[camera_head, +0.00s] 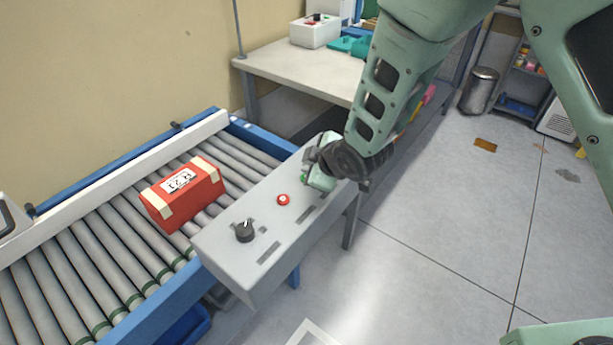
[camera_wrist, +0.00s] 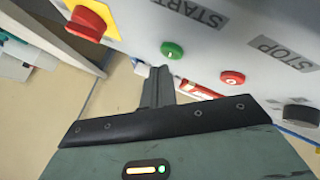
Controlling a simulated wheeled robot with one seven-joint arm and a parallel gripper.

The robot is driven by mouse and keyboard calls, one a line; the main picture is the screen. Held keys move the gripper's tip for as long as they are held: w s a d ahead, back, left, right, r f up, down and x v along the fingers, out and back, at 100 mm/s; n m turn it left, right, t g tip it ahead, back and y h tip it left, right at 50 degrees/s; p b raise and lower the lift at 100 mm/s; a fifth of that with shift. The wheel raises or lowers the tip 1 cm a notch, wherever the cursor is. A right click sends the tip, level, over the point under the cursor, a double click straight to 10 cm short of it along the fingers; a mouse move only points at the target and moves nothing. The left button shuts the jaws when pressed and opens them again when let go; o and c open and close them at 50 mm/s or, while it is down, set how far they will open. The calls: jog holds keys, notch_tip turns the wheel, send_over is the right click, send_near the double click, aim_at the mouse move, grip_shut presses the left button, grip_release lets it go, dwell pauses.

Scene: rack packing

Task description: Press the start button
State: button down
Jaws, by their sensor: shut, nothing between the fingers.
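The grey control box (camera_head: 262,220) stands beside the roller conveyor. In the wrist view the green start button (camera_wrist: 172,50) sits near the START label (camera_wrist: 188,12). The red stop button (camera_wrist: 231,78) is to its right near the STOP label (camera_wrist: 282,52); it also shows in the head view (camera_head: 283,199). My gripper (camera_wrist: 160,72) is shut and empty, its fingertips just below and left of the green button in the wrist view. I cannot tell whether they touch the panel. In the head view my gripper (camera_head: 317,180) is over the box's far end and largely hides the green button.
A red emergency button on a yellow base (camera_wrist: 105,18) lies left of the green one in the wrist view. A black knob (camera_head: 244,231) is at the box's near end. A red package (camera_head: 182,194) rests on the conveyor rollers (camera_head: 110,245). A table (camera_head: 300,72) stands behind.

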jog(key=shift+f, duration=0.15)
jog(key=shift+f+b, duration=0.25)
jog(key=shift+b, duration=0.1)
jog(key=shift+f+b, duration=0.4)
dwell(0.4)
dwell(0.4)
jog(key=shift+r+p, duration=0.5)
jog(key=shift+r, duration=0.3)
jog(key=shift+r+p, duration=1.6)
jog(key=shift+r, duration=0.9)
